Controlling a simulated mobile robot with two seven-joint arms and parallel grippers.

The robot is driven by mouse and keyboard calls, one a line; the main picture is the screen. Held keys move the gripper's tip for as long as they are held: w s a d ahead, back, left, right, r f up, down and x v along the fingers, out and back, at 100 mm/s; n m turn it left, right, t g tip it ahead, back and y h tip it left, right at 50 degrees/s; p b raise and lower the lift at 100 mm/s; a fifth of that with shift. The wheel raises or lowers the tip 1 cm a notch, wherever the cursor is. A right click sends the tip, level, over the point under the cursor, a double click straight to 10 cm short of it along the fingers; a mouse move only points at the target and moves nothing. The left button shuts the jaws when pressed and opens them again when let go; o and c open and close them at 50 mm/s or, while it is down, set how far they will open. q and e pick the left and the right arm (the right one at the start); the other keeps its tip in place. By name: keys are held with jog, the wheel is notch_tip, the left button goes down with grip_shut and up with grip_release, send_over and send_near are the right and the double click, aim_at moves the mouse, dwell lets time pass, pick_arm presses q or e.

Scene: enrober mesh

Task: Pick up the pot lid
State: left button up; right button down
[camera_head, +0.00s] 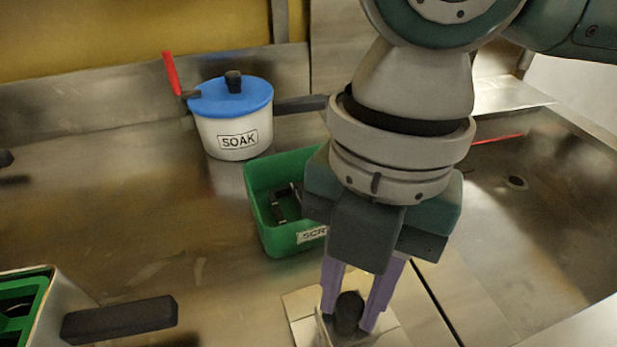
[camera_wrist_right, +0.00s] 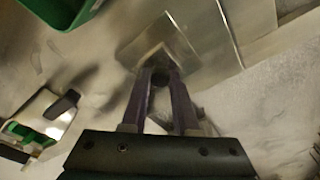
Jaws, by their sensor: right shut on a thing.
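A white pot labelled SOAK (camera_head: 232,135) stands at the back left, with a blue lid (camera_head: 215,97) on it that has a black knob. My right gripper (camera_head: 348,308) points down at the bottom centre, well to the front right of the pot. Its purple fingers are shut on a black knob (camera_head: 349,312), which also shows between the fingertips in the wrist view (camera_wrist_right: 160,80). Pale, square-edged plates lie under the knob; whether it is fixed to one is unclear. My left gripper is not in view.
A green bin (camera_head: 262,215) with a partly hidden label and dark-handled items stands behind my right gripper. A metal container with green inside (camera_head: 55,305) and a black handle (camera_head: 120,319) are at the front left. The steel counter (camera_head: 110,215) between is mostly clear.

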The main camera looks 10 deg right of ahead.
aim_at(351, 301)
pick_arm(q)
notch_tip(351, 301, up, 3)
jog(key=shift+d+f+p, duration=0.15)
jog(key=shift+p, duration=1.05)
pick_arm(e)
notch_tip(351, 301, up, 19)
jog(key=shift+f, duration=0.2)
